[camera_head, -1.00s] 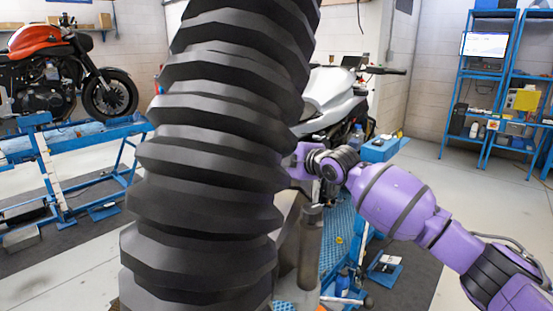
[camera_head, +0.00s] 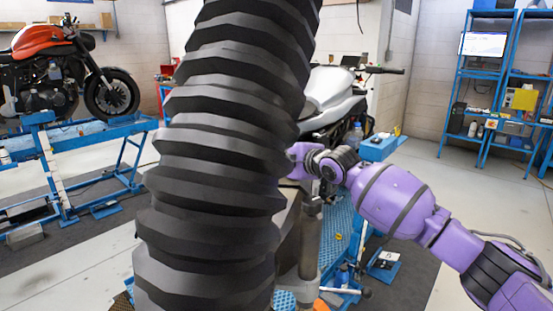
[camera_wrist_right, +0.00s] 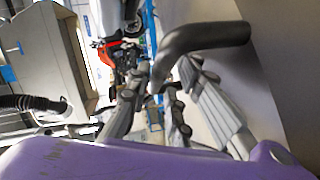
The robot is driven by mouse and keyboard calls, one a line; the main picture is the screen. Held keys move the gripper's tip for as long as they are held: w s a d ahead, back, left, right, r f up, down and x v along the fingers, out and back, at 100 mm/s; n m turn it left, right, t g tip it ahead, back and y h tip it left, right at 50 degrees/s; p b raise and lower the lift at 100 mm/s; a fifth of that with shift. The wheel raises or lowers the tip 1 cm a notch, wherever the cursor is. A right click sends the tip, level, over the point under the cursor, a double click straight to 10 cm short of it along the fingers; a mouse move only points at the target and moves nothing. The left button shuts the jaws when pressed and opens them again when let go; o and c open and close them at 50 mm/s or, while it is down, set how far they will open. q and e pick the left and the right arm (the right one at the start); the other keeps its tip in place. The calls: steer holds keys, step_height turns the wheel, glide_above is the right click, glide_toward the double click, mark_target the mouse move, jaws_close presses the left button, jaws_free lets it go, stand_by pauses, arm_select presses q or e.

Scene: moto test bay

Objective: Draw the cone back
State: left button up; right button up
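A big black ribbed hose (camera_head: 215,170) fills the left middle of the head view and hides much behind it. I cannot make out a cone for certain. My right arm comes in from the right; its gripper is hidden behind the hose in the head view. In the right wrist view my right gripper (camera_wrist_right: 157,98) has its grey fingers apart. A dark bent bar (camera_wrist_right: 205,42) runs down to between them; I cannot tell whether they touch it. My left gripper is not in view.
A grey and black motorcycle (camera_head: 330,95) stands behind the hose, near a blue stand (camera_head: 380,148). An orange motorcycle (camera_head: 45,65) is on a blue lift (camera_head: 50,170) at left. Blue shelves (camera_head: 485,80) stand at right. The pale floor (camera_head: 490,195) at right is clear.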

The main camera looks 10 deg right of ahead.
steer(key=shift+d, duration=0.1)
steer(key=shift+s+d, duration=0.2)
steer(key=shift+s, duration=0.1)
steer(key=v, duration=1.1)
steer(key=shift+s+a+r, duration=0.1)
steer(key=shift+s+a, duration=0.05)
steer(key=shift+s, duration=0.05)
